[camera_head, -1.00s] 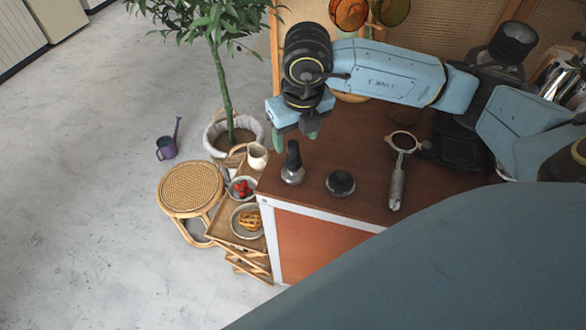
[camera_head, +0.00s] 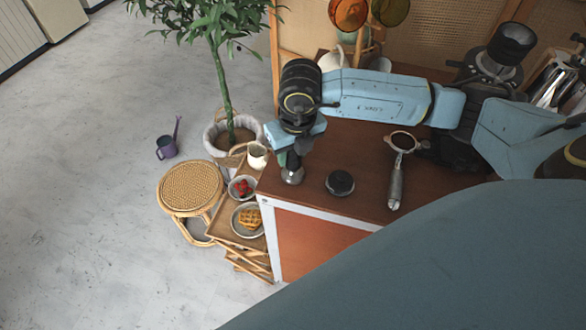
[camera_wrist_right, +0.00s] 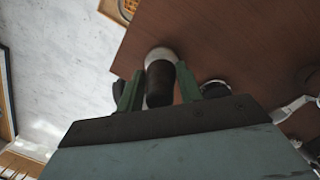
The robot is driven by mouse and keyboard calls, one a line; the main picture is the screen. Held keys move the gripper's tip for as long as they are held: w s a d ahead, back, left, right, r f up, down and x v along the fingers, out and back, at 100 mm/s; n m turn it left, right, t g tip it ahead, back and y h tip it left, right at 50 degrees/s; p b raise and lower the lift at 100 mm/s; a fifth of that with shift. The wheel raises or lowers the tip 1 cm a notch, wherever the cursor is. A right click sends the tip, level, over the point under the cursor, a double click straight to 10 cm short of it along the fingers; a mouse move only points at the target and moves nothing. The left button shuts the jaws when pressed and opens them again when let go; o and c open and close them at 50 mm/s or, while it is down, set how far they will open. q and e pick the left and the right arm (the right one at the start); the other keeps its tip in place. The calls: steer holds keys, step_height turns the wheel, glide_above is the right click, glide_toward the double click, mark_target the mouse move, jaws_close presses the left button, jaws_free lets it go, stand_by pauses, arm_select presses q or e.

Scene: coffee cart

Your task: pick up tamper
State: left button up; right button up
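The tamper (camera_head: 292,176) stands upright near the left edge of the brown cart top, its silver base showing and its dark handle mostly hidden behind my right gripper (camera_head: 290,156) in the head view. In the right wrist view the tamper's dark handle (camera_wrist_right: 160,84) lies between the two green fingers of my right gripper (camera_wrist_right: 158,92). The fingers are apart, with a visible gap on the right side of the handle; the left finger is close to it. My left gripper is not in view.
A round black puck-like tool (camera_head: 340,183) and a portafilter (camera_head: 398,170) lie to the right on the cart top (camera_head: 365,155). A wooden side stand with a cup (camera_head: 257,155), a berry bowl (camera_head: 242,187) and a waffle plate (camera_head: 248,220) adjoins the left edge.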

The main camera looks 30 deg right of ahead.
steer(key=c, duration=0.5)
steer(key=shift+r, duration=0.1)
